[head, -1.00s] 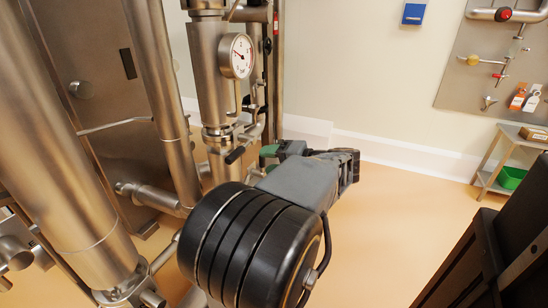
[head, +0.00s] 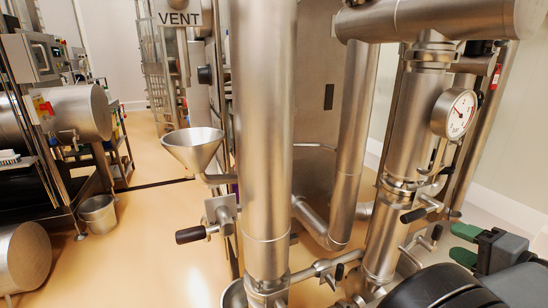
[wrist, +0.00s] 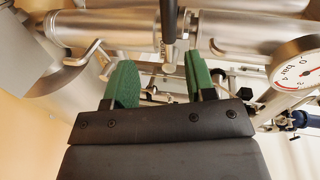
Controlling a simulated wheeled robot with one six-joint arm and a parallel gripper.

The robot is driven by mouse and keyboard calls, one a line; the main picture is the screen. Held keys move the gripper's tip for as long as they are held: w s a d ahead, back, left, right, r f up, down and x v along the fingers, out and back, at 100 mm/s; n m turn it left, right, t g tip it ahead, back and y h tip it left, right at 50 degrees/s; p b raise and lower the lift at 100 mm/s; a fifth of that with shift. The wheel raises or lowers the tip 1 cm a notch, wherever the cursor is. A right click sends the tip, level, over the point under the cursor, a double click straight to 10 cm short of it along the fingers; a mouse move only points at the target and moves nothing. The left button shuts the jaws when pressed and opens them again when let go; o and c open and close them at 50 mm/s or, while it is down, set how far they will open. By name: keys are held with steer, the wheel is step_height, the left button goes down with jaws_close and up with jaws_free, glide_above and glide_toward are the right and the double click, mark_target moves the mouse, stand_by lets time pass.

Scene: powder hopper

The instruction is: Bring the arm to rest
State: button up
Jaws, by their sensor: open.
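My gripper (wrist: 160,86) shows in the wrist view with its two green fingers apart and nothing between them. Beyond the fingers are a steel pipe (wrist: 105,28) and a black-handled lever (wrist: 169,20); I cannot tell whether the fingers touch anything. In the head view my gripper (head: 463,242) is at the lower right, partly cut off by the frame edge, with its green fingertips pointing left towards the valve handles under the pressure gauge (head: 454,113). The gauge also shows at the right of the wrist view (wrist: 298,68).
Thick vertical pipes (head: 262,140) fill the middle of the head view. A steel funnel (head: 192,148) stands left of them, above a black-handled valve (head: 206,230). A bucket (head: 98,214) is on the floor farther left. Open floor (head: 150,250) lies between.

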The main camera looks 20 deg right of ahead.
steer(key=w+a+r+n+g+y+p, duration=0.25)
steer(key=w+a+r+g+p, duration=0.2)
steer(key=a+p, duration=0.4)
steer(key=w+a+r+n+g+y+p, duration=0.25)
steer(key=w+a+r+g+p, duration=0.2)
steer(key=a+p, duration=0.4)
steer(key=s+a+r+n+g+h+p, duration=0.1)
steer(key=a+r+n+g+h+p, duration=0.1)
steer(key=a+r+n+h+p, duration=0.4)
steer(key=a+r+n+p, duration=0.5)
steer(key=a+p, duration=0.3)
steer(key=p, duration=0.4)
steer(key=shift+a+r+g, duration=0.3)
steer(key=shift+r+g, duration=0.1)
steer(key=shift+r, duration=0.15)
